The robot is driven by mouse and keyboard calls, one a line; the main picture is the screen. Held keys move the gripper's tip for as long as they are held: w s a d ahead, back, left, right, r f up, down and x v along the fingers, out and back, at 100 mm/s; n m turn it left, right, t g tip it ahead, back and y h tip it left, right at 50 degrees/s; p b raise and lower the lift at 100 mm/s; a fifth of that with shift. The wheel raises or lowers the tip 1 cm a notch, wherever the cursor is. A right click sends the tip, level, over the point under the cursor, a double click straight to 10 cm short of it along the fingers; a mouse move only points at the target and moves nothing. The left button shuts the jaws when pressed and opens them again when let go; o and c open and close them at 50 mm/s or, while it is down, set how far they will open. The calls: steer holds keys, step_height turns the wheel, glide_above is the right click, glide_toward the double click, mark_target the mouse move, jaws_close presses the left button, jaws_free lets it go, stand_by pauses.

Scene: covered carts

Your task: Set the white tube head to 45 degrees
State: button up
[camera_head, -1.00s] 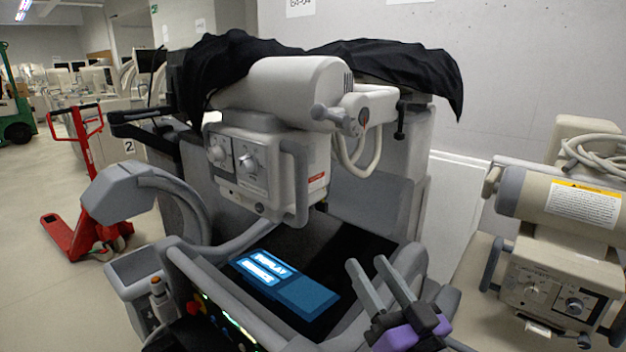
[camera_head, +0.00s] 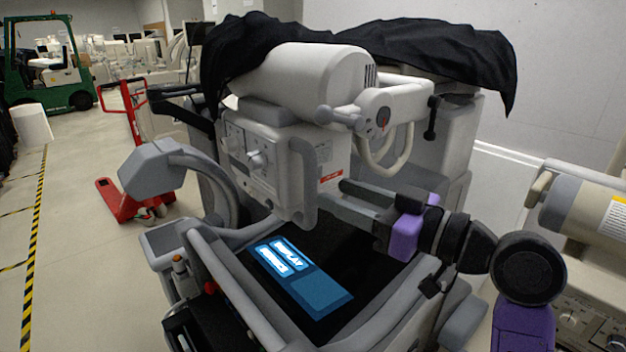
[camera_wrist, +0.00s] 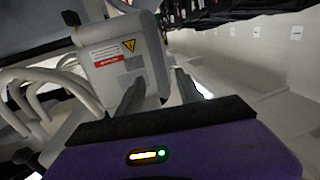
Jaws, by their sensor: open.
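The white tube head (camera_head: 300,75) is a thick cylinder on the arm of the covered cart, with a box-shaped collimator (camera_head: 262,155) with knobs below it. A grey handle (camera_head: 303,180) runs down the box's near edge. My gripper (camera_head: 335,195) is open, reaching in from the right at the box's lower part, beside the red label. In the wrist view the white box (camera_wrist: 112,58) with a warning sticker lies ahead. A grey handle (camera_wrist: 155,62) shows between my two spread fingers (camera_wrist: 160,80). I cannot tell whether they touch it.
A black cover (camera_head: 430,50) drapes over the cart. A lit blue display (camera_head: 300,280) lies below the head. A beige tube unit (camera_head: 590,225) stands close on the right. A red pallet jack (camera_head: 125,200) and green forklift (camera_head: 50,65) are at the left, with free floor before them.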

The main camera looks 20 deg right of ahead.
mark_target(316, 185)
steer(key=p+x, duration=0.1)
steer(key=x, duration=0.6)
steer(key=shift+p, duration=0.4)
jaws_close()
stand_by(1.0)
